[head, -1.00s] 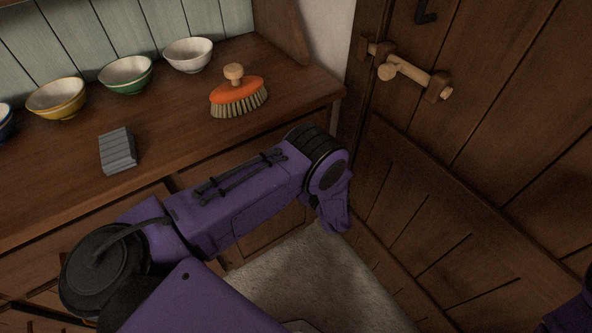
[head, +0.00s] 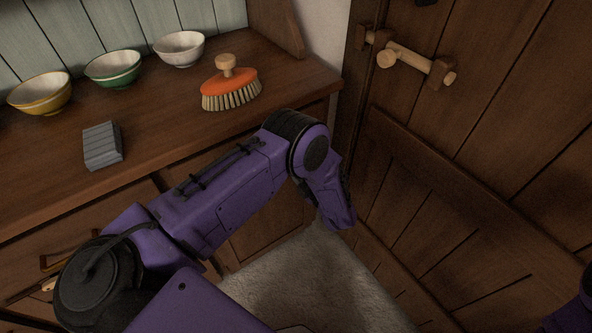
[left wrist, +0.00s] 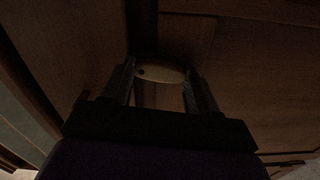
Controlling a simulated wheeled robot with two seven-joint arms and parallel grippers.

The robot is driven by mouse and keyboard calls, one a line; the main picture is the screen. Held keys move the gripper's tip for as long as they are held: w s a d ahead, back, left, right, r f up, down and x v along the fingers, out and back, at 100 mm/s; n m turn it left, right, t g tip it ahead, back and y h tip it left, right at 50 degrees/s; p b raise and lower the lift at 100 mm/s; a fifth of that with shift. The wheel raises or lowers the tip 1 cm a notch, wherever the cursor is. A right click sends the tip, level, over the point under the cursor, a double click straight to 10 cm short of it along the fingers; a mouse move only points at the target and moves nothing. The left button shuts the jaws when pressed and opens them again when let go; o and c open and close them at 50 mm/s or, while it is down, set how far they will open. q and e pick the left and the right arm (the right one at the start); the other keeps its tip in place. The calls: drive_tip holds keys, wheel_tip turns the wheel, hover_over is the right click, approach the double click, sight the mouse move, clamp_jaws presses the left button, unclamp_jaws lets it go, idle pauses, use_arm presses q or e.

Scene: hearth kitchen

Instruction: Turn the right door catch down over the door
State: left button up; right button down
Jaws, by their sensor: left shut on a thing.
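In the left wrist view, a pale, rounded wooden piece (left wrist: 160,73), which looks like the door catch, lies crosswise between the fingers of my left gripper (left wrist: 161,80). The gripper is shut on it, one dark finger at each side. A dark spot shows near its left end. Dark brown wood panels (left wrist: 245,75) lie around it; the view is too dim to tell how far the catch covers the door. In the head view my left arm reaches down in front of the cupboard, and its gripper is hidden. My right gripper is out of view.
A wooden counter (head: 150,125) holds an orange brush (head: 231,84), a grey block (head: 102,146) and several bowls, including a green one (head: 113,69). A plank door (head: 510,110) with a wooden bolt (head: 415,60) stands close on the right. Pale floor (head: 300,285) lies below.

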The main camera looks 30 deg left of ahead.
use_arm(q)
drive_tip(key=shift+w+d+n, duration=0.1)
drive_tip(key=shift+w+n, duration=0.05)
drive_tip(key=shift+n, duration=0.65)
drive_tip(key=o, duration=1.1)
drive_tip(key=shift+c, duration=0.2)
drive_tip(key=b+v, duration=0.1)
drive_tip(key=v, duration=0.9)
drive_tip(key=shift+d, duration=0.25)
